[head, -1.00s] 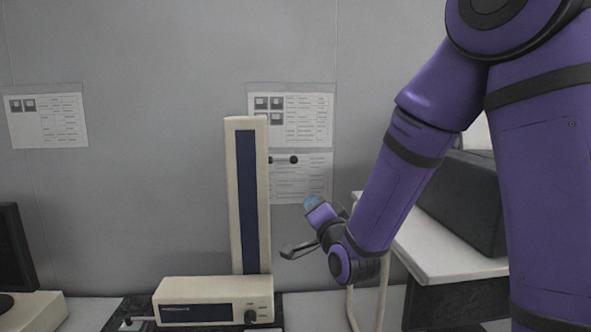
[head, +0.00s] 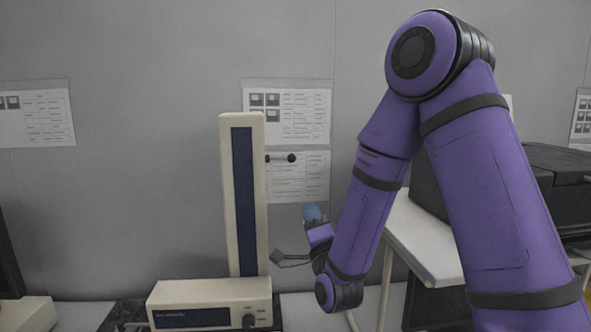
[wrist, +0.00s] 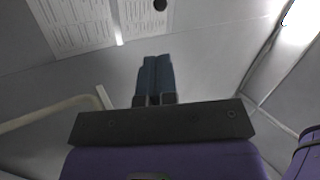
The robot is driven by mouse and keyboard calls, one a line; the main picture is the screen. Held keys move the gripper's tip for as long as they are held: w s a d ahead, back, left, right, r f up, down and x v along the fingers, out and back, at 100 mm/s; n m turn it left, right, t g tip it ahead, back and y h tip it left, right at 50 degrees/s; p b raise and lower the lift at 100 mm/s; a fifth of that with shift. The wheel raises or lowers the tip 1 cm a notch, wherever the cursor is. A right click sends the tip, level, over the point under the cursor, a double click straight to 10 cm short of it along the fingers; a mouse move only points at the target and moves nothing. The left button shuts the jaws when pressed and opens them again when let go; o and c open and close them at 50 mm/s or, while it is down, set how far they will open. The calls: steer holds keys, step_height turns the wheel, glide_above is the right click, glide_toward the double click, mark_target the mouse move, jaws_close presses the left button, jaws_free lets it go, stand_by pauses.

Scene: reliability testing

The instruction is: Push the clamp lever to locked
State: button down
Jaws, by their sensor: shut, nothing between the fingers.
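The clamp lever (head: 281,158) is a short dark bar with a round black knob, sticking out to the right from the upper part of a cream upright column (head: 228,190) with a dark front strip. In the wrist view a round black knob (wrist: 160,5), probably the lever's, shows at the top edge. My gripper (head: 312,212) is below and slightly right of the knob in the head view, apart from it. Its blue fingers (wrist: 155,62) are shut together with nothing between them and point toward the wall in the wrist view.
The column stands on a cream base unit (head: 212,294) with a dial. Printed sheets (head: 288,110) hang on the grey wall behind. A white table (head: 425,238) with a black machine (head: 560,185) is at the right, behind my arm. A monitor edge (head: 8,250) is at the left.

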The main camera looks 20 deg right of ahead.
mark_target(294, 160)
steer(key=x, duration=1.4)
steer(key=shift+d+r+n+y, duration=0.1)
steer(key=shift+r+n+y, duration=0.15)
steer(key=shift+n, duration=0.25)
steer(key=shift+r+n+y, duration=0.15)
steer(key=shift+n+y, duration=0.2)
steer(key=shift+n, duration=0.15)
steer(key=r+n+g+y, duration=0.2)
steer(key=n, duration=0.2)
steer(key=a+r+n+g+y, duration=0.1)
steer(key=n+y, duration=0.1)
steer(key=n, duration=0.2)
steer(key=r+n+g+y, duration=0.2)
steer(key=n, duration=0.2)
steer(key=shift+w+a+r+n+g, duration=0.1)
steer(key=shift+a+r+n+g, duration=0.05)
steer(key=shift+r+n+g, duration=0.2)
